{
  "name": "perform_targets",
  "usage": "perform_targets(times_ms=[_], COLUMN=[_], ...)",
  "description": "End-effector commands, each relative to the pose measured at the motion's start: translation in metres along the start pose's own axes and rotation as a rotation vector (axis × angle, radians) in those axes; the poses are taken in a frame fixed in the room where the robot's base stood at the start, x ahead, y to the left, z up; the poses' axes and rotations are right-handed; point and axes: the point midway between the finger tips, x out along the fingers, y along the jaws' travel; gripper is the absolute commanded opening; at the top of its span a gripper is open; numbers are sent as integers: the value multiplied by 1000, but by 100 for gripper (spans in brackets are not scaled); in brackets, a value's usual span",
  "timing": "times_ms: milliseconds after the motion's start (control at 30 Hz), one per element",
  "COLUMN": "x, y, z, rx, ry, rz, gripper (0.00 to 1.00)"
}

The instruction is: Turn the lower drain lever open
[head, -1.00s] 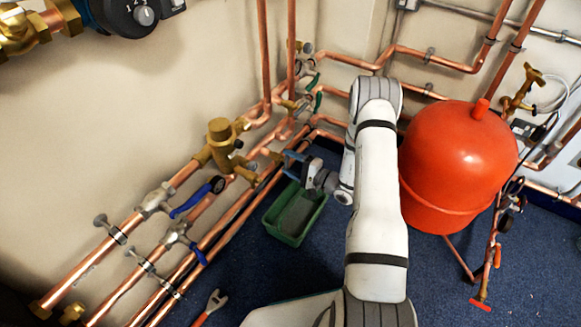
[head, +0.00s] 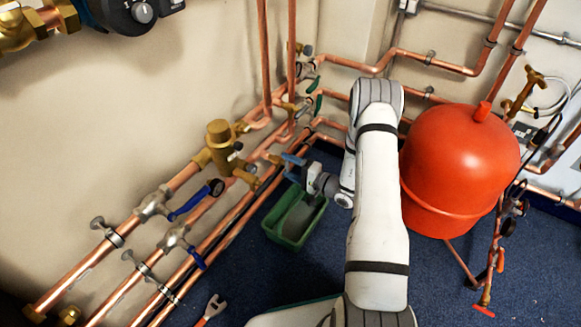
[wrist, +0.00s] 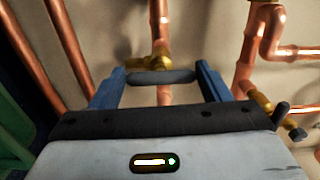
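A grey, rounded lever (wrist: 160,77) lies crosswise in the wrist view, in front of a brass valve fitting (wrist: 150,62) on a copper pipe. I take it for the drain lever. My gripper (wrist: 160,84) is open, with one blue finger on each side of the lever's ends. Small gaps seem to show there, but contact is hard to judge. In the head view my gripper (head: 293,167) is at the low pipes near the wall, beside a brass fitting (head: 272,157). The lever is not clear in that view.
A green tray (head: 270,228) stands on the blue floor below my gripper. A red tank (head: 458,160) stands right of my arm. Copper pipes run along the wall, with blue-handled valves (head: 196,201) at left. A brass stub with a dark knob (wrist: 297,133) is close right of my gripper.

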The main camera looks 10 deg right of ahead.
Motion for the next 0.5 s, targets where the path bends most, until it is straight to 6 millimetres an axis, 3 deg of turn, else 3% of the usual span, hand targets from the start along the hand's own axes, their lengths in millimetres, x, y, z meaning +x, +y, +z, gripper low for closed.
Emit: perform_targets(times_ms=[167, 500], x=[0, -8], y=[0, -1], z=[0, -2], rx=[1, 3], ry=[2, 6], rz=[-1, -1], gripper=[85, 85])
